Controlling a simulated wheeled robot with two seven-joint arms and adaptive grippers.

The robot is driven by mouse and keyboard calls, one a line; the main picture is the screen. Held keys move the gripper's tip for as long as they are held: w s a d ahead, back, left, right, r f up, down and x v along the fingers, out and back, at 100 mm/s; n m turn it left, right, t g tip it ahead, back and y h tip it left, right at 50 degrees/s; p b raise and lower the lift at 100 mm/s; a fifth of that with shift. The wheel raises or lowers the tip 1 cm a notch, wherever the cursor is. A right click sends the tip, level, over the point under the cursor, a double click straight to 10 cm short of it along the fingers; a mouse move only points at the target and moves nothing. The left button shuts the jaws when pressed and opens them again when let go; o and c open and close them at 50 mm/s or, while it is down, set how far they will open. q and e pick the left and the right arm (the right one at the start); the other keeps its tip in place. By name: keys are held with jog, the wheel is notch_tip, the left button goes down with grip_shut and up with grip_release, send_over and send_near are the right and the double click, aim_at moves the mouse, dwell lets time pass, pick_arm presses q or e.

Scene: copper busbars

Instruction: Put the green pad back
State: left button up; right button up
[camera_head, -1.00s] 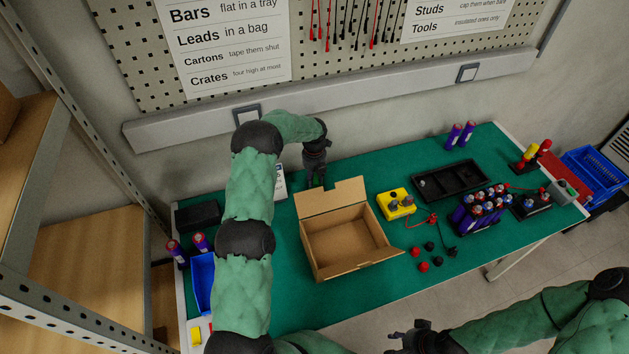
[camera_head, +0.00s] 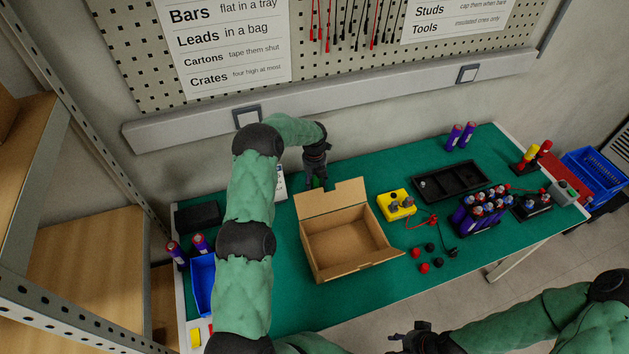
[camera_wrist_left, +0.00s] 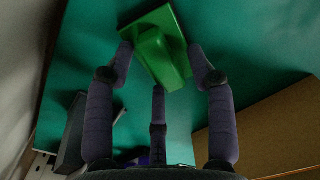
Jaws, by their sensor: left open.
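The green pad (camera_wrist_left: 158,48) shows in the left wrist view as a bright green block with a raised part, on the green bench top. My left gripper (camera_wrist_left: 160,75) is open, with its fingers spread around the raised part of the pad. I cannot tell whether any finger touches it. In the head view my left gripper (camera_head: 316,178) points down behind the open carton, and only a little of the pad (camera_head: 316,183) shows beneath it. My right gripper (camera_head: 412,338) is at the bottom edge of the head view, and its fingers are unclear.
An open carton (camera_head: 345,242) stands just in front of my left gripper. A yellow box (camera_head: 396,205), a black tray (camera_head: 450,181) and several purple cells (camera_head: 478,211) are to the right. A blue bin (camera_head: 202,284) is at the left.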

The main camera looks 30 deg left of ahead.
pick_arm(q)
notch_tip(320, 180, up, 12)
jog(key=p, duration=0.2)
dwell(0.4)
